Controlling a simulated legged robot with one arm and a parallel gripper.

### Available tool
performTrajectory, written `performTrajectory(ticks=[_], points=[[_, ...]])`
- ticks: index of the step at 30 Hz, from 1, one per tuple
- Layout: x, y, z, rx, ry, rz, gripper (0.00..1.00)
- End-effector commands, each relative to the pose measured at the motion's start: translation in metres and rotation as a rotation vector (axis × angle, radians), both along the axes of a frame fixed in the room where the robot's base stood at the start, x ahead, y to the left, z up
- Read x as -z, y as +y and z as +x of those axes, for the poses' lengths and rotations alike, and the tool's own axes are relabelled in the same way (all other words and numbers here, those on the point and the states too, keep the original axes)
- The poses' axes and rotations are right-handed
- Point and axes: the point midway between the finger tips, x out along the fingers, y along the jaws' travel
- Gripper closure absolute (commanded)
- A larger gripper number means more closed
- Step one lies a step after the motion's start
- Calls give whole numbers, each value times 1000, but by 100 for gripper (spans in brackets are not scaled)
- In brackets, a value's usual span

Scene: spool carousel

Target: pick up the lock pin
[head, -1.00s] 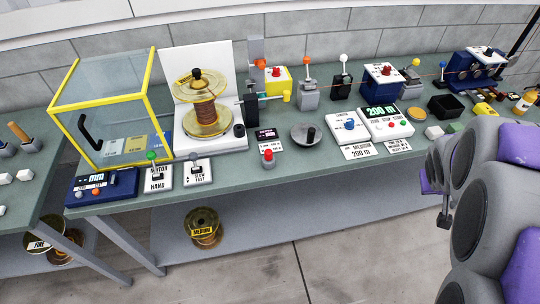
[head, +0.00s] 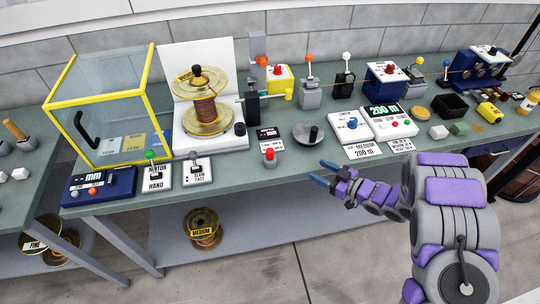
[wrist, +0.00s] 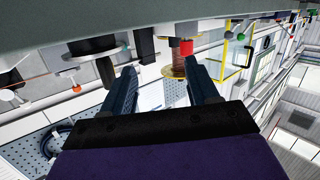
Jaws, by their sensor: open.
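I cannot tell for sure which part is the lock pin, as no label names it. A small red-topped piece (head: 269,153) stands at the table's front edge. A black knob (head: 311,135) stands on a round grey dish (head: 302,128) to its right. Another black knob (head: 196,70) caps the copper-wound spool (head: 204,105). My gripper (head: 319,171) is open and empty, just in front of the table edge, below and right of the dish. In the wrist view my open fingers (wrist: 160,68) hold nothing, and the spool (wrist: 179,62) shows beyond them.
A yellow-framed clear box (head: 103,105) stands left of the spool. Switch boxes, including one with a green lever (head: 151,156), line the front edge. A white 200 m counter (head: 389,123) and lever posts stand right. A medium spool (head: 203,228) lies on the shelf below.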

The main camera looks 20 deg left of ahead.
Motion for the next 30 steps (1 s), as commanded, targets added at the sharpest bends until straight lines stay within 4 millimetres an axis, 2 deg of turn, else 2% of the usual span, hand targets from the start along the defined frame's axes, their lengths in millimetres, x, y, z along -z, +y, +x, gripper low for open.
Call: performTrajectory(ticks=[3, 8, 30], points=[[2, 14, -22, -71, 23, 113, 41], [0, 24, -35, -116, 35, 182, 41], [-1, 132, -9, -119, 32, 185, 41]])
